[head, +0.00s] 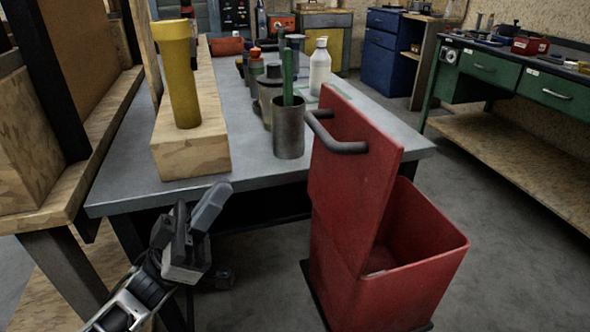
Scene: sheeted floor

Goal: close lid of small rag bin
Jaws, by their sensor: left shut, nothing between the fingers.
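The small rag bin (350,289) is a red box standing in front of the grey table's right end. Its red lid (355,185) stands open, nearly upright, on the bin's left side. A dark bar handle (335,138) sticks out from the lid's upper left. The bin's inside shows at the right and looks empty where visible. My left gripper (208,215) is at the lower left, in front of the table edge, shut and empty. It is left of the lid and apart from it, lower than the handle. My right gripper is not in view.
The grey table (398,138) holds a metal cup (289,130), a white bottle (319,68), and a wooden beam (188,150) with a yellow cylinder (182,75). A wooden shelf unit (60,200) stands at left. Floor (505,265) right of the bin is clear.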

